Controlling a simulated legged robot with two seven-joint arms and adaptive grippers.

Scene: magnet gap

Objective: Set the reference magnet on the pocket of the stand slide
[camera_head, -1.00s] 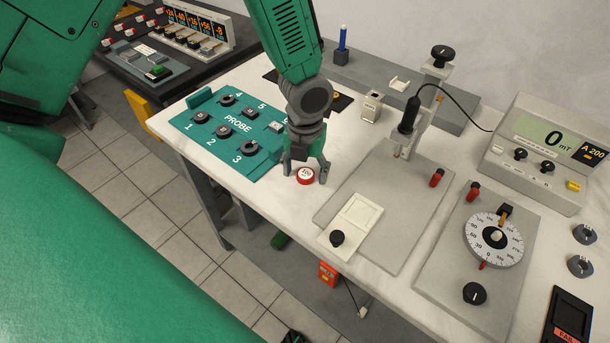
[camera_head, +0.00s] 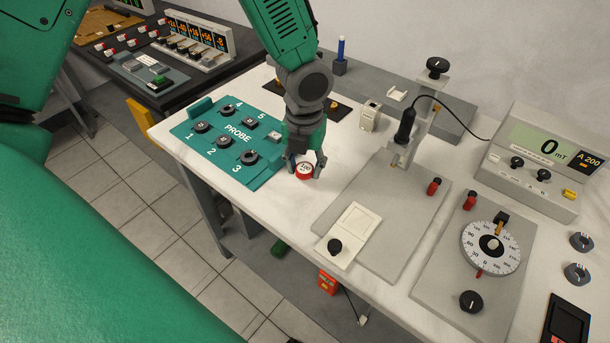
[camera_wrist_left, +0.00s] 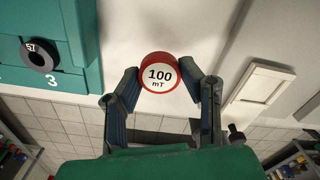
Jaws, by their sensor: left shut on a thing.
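The reference magnet (camera_head: 304,171) is a red disc with a white face reading 100 mT. It also shows in the left wrist view (camera_wrist_left: 160,76). My left gripper (camera_head: 305,167) is shut on it, with one finger at each side, close over the bench between the probe tray and the stand. Whether the magnet touches the bench is hard to tell. The stand slide (camera_head: 354,226) is a cream plate with a square recess, on the grey stand base (camera_head: 410,220), to the right of the gripper. It also shows in the left wrist view (camera_wrist_left: 257,85). My right gripper is not in view.
A green probe tray (camera_head: 262,178) with several dark rings lies left of the gripper. A black knob (camera_head: 335,246) sits at the slide's front. A post with a black probe (camera_head: 405,122) and cable rises behind the slide. A dial plate (camera_head: 440,285) and meter (camera_head: 530,185) are further right.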

